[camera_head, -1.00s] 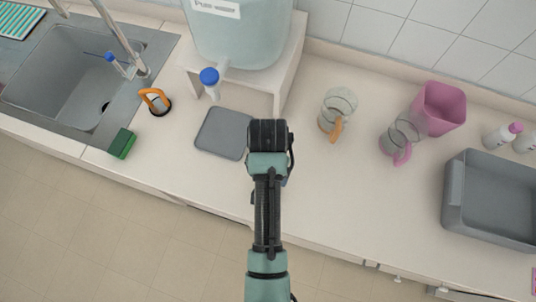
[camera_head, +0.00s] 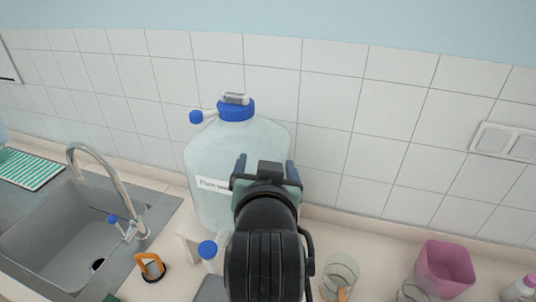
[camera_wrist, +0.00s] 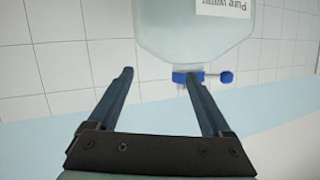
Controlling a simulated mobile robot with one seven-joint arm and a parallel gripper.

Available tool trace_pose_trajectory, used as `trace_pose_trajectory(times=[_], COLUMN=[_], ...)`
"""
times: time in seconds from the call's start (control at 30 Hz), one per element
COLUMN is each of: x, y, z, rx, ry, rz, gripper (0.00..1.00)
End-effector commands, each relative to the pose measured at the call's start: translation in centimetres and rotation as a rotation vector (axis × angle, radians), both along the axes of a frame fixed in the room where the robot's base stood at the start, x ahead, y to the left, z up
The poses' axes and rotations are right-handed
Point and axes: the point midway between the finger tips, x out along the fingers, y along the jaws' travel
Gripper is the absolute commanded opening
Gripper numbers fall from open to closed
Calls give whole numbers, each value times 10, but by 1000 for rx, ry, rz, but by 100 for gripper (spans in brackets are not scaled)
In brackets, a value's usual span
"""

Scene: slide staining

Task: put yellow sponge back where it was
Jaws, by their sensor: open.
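No yellow sponge shows in either view. My gripper (camera_head: 266,166) is raised in front of the large water bottle (camera_head: 235,150) in the head view, with its two blue fingers pointing up. The wrist view also shows my gripper (camera_wrist: 163,82), with the fingers wide apart and nothing between them. A sliver of a green sponge (camera_head: 111,298) shows at the bottom edge of the head view, beside the sink. My arm hides part of the counter and the bottle's front.
The sink (camera_head: 65,240) with its tap (camera_head: 105,180) is at left, near an orange-handled item (camera_head: 150,267). Glass mugs (camera_head: 340,272) and a pink container (camera_head: 444,268) stand at right. The tiled wall (camera_head: 400,120) is behind.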

Motion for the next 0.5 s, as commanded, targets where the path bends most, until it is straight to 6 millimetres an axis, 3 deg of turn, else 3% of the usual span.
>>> trace_pose_trajectory(times=[0.03, 0.1, 0.2, 0.33, 0.4, 0.5], x=[-1, -13, -47, -98, -121, -140], y=[-2, -2, -3, -3, -2, -2], z=[54, 124, 211, 286, 310, 327], rx=[-19, -52, -97, -143, -159, -172], ry=[-161, -377, -659, -935, -1033, -1112], rz=[1, 1, -10, -28, -36, -45], gripper=[83, 83, 83, 83, 83, 83])
